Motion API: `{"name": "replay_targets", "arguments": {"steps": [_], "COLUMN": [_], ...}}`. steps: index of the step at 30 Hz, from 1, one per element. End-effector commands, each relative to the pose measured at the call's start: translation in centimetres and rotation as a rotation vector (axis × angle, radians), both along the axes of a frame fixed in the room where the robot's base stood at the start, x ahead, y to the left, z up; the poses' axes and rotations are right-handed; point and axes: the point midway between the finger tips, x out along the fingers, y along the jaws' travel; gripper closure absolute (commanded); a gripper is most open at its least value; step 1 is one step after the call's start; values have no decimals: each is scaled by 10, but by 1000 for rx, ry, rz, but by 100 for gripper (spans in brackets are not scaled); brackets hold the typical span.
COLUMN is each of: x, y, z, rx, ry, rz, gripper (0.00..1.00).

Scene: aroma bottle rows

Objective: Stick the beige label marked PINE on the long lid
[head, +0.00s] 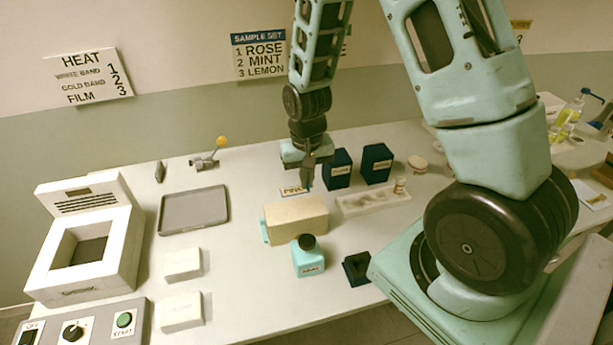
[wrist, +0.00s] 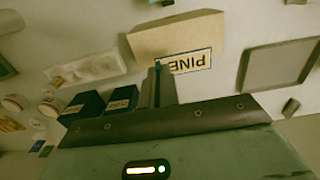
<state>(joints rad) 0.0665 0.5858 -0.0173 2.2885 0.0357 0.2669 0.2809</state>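The beige label marked PINE (head: 293,191) is just behind a long beige block (head: 295,220), which looks like the long lid. In the wrist view the label (wrist: 190,62) shows upside down, its edge overlapping the edge of the block (wrist: 178,35). My gripper (head: 308,186) points down behind the block. Its fingers (wrist: 158,68) are close together at one end of the label and look shut on it. The label's height above the table is hard to tell. A bit of teal shows at the block's left end.
A teal bottle with a dark cap (head: 308,257) stands in front of the block, beside a small black holder (head: 357,268). Two dark boxes (head: 340,168) (head: 376,163) and a pale tray (head: 372,203) are to the right. A grey tray (head: 194,210) lies left.

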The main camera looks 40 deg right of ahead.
Motion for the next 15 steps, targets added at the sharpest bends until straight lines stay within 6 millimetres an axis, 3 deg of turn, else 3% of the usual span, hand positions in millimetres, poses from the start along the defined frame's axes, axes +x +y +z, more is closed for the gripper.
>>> {"name": "replay_targets", "arguments": {"steps": [15], "x": [0], "y": [0], "z": [-45], "rx": [0], "ry": [0], "rz": [0], "gripper": [100]}}
